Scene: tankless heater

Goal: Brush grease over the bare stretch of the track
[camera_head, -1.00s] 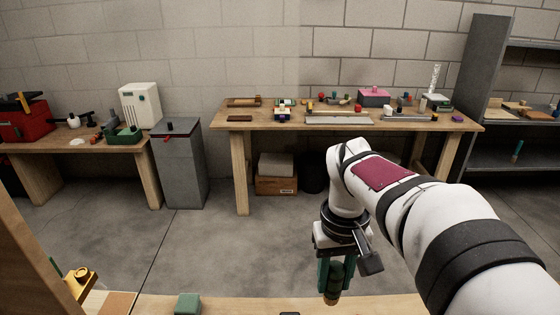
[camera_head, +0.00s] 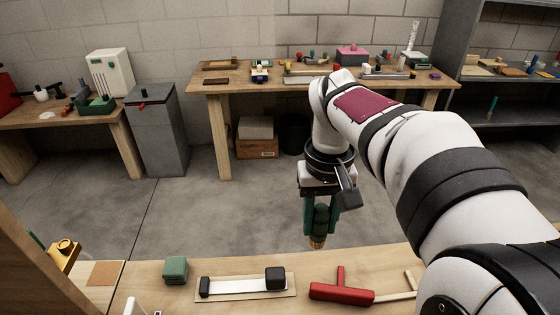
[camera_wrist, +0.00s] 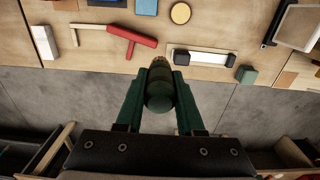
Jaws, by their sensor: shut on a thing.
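My gripper (camera_head: 321,212) is shut on a brush (camera_head: 318,240) with a rounded dark green handle and a brown tip pointing down. In the wrist view the brush (camera_wrist: 160,92) sits between the green fingers, its brown end toward the near bench. The track (camera_head: 240,286) is a white strip on a pale wooden base on the near bench. A small black block (camera_head: 205,287) is at its left end and a larger one (camera_head: 275,278) near its right end. In the wrist view the track (camera_wrist: 205,59) lies beyond the brush, to its right. Brush and track are apart. Any grease is not distinguishable.
A red T-shaped tool (camera_head: 341,292) lies right of the track on the near bench (camera_head: 150,295). A green block (camera_head: 175,269) stands left of it. A yellow item (camera_head: 65,252) is further left. A cluttered workbench (camera_head: 215,88) stands along the wall, across open floor.

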